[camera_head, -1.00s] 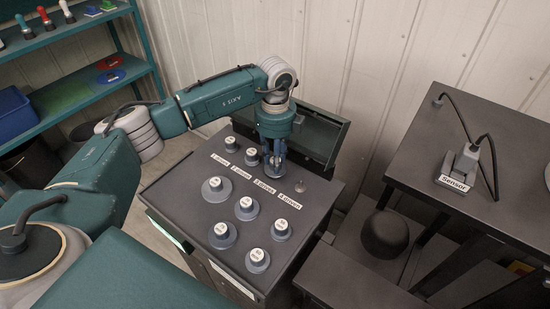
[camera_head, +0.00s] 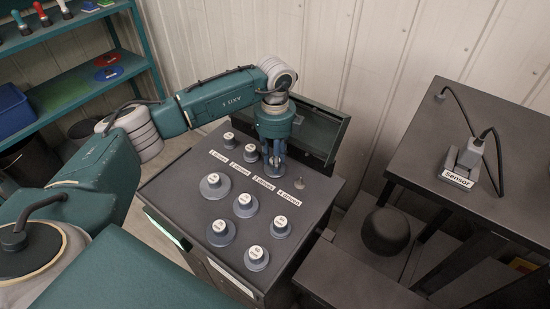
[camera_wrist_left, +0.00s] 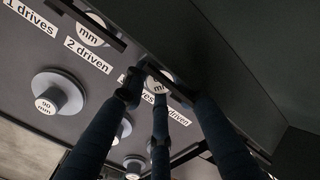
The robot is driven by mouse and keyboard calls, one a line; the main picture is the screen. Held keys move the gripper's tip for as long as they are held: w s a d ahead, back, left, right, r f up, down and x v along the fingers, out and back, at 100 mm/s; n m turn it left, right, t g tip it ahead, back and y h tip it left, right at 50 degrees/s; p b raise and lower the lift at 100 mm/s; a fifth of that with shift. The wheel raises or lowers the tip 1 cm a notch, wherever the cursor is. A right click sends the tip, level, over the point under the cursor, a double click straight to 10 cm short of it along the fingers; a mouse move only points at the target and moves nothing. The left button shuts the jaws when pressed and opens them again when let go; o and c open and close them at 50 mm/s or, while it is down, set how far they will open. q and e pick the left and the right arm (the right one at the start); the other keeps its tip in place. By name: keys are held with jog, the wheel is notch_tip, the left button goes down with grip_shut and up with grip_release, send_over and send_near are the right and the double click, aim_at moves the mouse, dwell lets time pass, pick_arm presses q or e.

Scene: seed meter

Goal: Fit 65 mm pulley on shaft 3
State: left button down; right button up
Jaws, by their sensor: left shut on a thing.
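My left gripper (camera_head: 274,166) points down over the top plate (camera_head: 180,184) of the dark cabinet, at the shaft position behind the "3 drives" label (camera_head: 263,182). Its fingers are shut on a grey pulley with a white cap, seen between the fingers in the left wrist view (camera_wrist_left: 158,86). Only "mm" can be read on it, so its size is unclear. Shaft 3 itself is hidden under the gripper and pulley; I cannot tell how far the pulley is seated. My right gripper is not in view.
Pulleys stand at positions 1 (camera_head: 229,139) and 2 (camera_head: 251,153), close left of the gripper. Position 4 (camera_head: 299,183) shows a bare short shaft. Several loose pulleys (camera_head: 245,204) stand on the front of the plate. An open lid (camera_head: 325,135) rises behind. A table with a sensor (camera_head: 467,160) is right.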

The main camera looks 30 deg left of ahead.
pick_arm(q)
jog(key=c, duration=1.3)
grip_release()
jog(key=r, duration=0.6)
jog(key=shift+w+a+r, duration=0.15)
jog(key=shift+w+r, duration=0.2)
jog(key=shift+w, duration=0.05)
jog(key=r, duration=0.5)
jog(key=shift+s+r, duration=0.15)
jog(key=shift+s, duration=0.2)
jog(key=shift+s+d+r, duration=0.1)
jog(key=shift+d, duration=0.1)
